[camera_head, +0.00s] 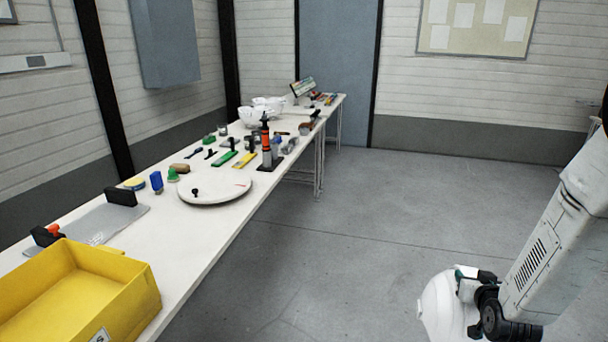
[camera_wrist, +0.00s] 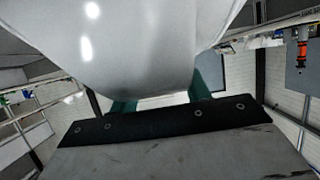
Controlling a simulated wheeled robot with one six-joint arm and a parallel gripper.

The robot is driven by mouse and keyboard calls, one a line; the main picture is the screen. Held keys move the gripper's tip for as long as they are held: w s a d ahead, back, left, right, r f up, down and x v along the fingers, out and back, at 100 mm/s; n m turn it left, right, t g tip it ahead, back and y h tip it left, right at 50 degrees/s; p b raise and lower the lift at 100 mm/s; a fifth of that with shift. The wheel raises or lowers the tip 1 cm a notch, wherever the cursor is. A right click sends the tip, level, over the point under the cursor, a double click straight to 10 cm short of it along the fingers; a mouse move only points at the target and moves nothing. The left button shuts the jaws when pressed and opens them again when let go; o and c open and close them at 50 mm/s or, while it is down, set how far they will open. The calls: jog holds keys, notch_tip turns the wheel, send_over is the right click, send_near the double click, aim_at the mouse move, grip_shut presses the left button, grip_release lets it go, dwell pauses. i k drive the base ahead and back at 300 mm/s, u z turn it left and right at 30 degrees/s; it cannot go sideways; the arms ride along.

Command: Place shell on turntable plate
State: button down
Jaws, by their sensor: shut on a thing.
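The white helmet shell (camera_head: 440,308) is at the lower right in the head view, held by my gripper (camera_head: 462,285) out over the floor, well away from the table. In the wrist view the glossy shell (camera_wrist: 140,45) fills the upper middle, and the green fingers of my gripper (camera_wrist: 162,105) show at its lower edge. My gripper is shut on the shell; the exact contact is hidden. The round white turntable plate (camera_head: 225,190) lies on the table near its front edge.
The long white table (camera_head: 200,245) runs to the back. A yellow bin (camera_head: 75,285) and a grey mat (camera_head: 100,222) are at its near end. Bottles, brushes and tools lie behind the plate, with an orange-black tool (camera_head: 265,145) standing upright. White bowl-like shells (camera_head: 255,113) sit farther back. The floor is clear.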

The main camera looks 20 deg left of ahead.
aim_at(210, 181)
jog(key=z, duration=0.95)
jog(key=i, duration=1.3)
jog(key=u, duration=2.65)
